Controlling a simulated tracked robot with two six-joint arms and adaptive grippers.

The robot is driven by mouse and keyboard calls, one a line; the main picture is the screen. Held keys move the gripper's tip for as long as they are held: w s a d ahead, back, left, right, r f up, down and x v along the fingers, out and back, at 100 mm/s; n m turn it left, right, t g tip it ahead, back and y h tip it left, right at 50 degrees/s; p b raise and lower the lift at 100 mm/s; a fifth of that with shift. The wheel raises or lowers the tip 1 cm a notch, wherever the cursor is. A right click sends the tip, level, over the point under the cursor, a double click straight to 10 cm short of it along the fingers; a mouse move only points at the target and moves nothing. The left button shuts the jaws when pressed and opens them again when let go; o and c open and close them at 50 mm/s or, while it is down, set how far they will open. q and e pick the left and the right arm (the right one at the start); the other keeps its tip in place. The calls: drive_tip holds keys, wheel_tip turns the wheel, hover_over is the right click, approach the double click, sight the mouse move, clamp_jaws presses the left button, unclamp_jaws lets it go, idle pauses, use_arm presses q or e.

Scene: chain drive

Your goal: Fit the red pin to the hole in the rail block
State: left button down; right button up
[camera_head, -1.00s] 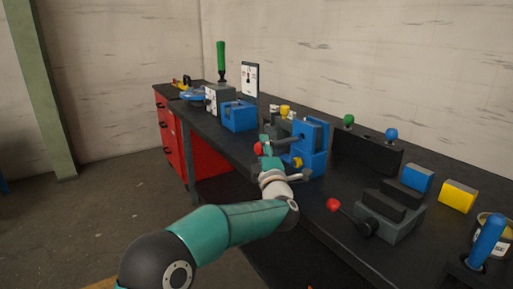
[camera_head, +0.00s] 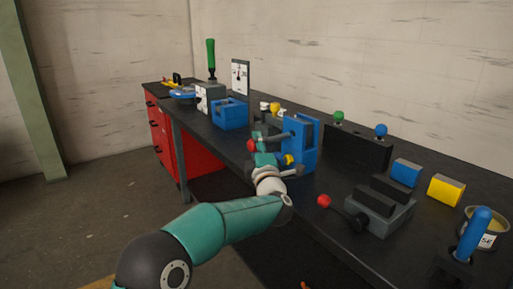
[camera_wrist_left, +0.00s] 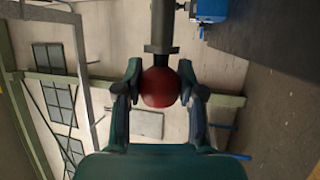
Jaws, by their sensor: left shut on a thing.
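My left gripper (camera_head: 258,146) is shut on a round red knob (camera_wrist_left: 160,87), which sits between its two fingers in the left wrist view. A dark grey collar and shaft (camera_wrist_left: 163,30) run on from the knob, so this looks like the red pin. In the head view the red knob (camera_head: 251,145) shows left of the tall blue block (camera_head: 304,140), with a grey rod (camera_head: 278,136) pointing at that block. The blue block may be the rail block. I cannot tell whether the pin's tip is in a hole; the far end is hidden. My right gripper is out of view.
Blue (camera_head: 406,172) and yellow (camera_head: 446,190) blocks and a can (camera_head: 487,237) lie further right. A blue box (camera_head: 230,114) stands behind left.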

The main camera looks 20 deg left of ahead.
sight(285, 138)
use_arm(q)
drive_tip(key=shift+b, duration=0.65)
idle(1.1)
drive_tip(key=shift+w+d+r+p, duration=0.1)
drive_tip(key=shift+w+d+p, duration=0.65)
drive_tip(key=shift+w+p, duration=0.3)
drive_tip(key=shift+w+d+r+p, duration=0.1)
drive_tip(key=shift+w+d+p, duration=0.7)
drive_tip(key=shift+p, duration=0.3)
drive_tip(key=shift+w+d+p, duration=0.45)
drive_tip(key=shift+w+p, duration=0.15)
drive_tip(key=shift+p, duration=0.3)
drive_tip(key=shift+w+d+p, duration=0.4)
drive_tip(key=shift+w+p, duration=0.2)
drive_tip(key=shift+p, duration=0.25)
drive_tip(key=shift+w+d+p, duration=0.7)
drive_tip(key=shift+w+p, duration=0.2)
drive_tip(key=shift+p, duration=0.95)
drive_tip(key=c, duration=0.6)
unclamp_jaws()
drive_tip(key=shift+f, duration=0.1)
drive_tip(key=shift+s+d+f, duration=0.1)
drive_tip(key=shift+f, duration=0.05)
